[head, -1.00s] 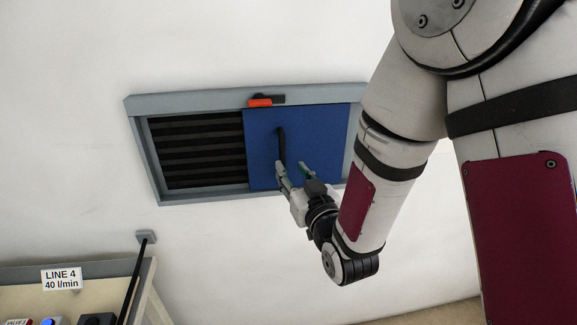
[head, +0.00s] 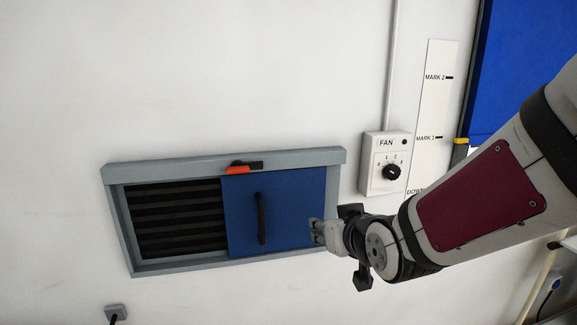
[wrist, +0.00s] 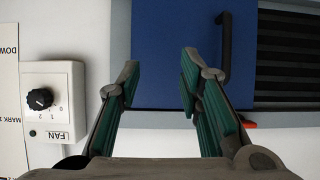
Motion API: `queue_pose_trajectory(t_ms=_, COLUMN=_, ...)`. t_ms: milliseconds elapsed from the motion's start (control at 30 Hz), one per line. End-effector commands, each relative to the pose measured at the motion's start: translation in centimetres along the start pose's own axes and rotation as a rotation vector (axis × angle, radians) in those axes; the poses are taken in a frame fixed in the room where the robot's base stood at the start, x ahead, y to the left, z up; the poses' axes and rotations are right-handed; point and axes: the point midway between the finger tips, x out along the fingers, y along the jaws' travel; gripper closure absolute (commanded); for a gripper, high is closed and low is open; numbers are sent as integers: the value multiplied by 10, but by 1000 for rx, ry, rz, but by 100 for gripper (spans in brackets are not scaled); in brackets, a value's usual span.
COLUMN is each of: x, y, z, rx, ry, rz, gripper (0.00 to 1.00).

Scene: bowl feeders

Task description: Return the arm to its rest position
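My gripper (head: 314,232) is in front of the lower right part of a wall vent, off its handle. In the wrist view my gripper (wrist: 158,85) shows two green-padded fingers spread apart with nothing between them. The vent has a grey frame (head: 118,225), dark slats (head: 175,220) bare on the left, and a blue sliding panel (head: 290,215) over the right part. The panel's black upright handle (head: 262,218) is free. The handle (wrist: 224,48) also shows in the wrist view, beside the right finger. My arm (head: 470,205) reaches in from the right.
A FAN control box (head: 383,163) with a black knob is on the wall right of the vent, close above my wrist. A marked strip (head: 430,110) and a blue panel (head: 520,70) are farther right. An orange-and-black catch (head: 240,169) sits on the vent's top rail.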

Motion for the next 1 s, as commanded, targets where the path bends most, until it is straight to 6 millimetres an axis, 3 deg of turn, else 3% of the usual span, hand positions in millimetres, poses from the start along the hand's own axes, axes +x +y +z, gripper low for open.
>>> queue_pose_trajectory(t_ms=100, x=-39, y=21, z=5, rx=25, ry=-104, rz=43, gripper=67)
queue_pose_trajectory(t_ms=300, x=-112, y=45, z=31, rx=77, ry=-298, rz=101, gripper=67)
queue_pose_trajectory(t_ms=500, x=-191, y=53, z=65, rx=138, ry=-481, rz=145, gripper=67)
queue_pose_trajectory(t_ms=600, x=-221, y=52, z=80, rx=163, ry=-549, rz=158, gripper=67)
queue_pose_trajectory(t_ms=767, x=-248, y=50, z=95, rx=185, ry=-613, rz=166, gripper=67)
queue_pose_trajectory(t_ms=1000, x=-252, y=49, z=98, rx=189, ry=-628, rz=167, gripper=67)
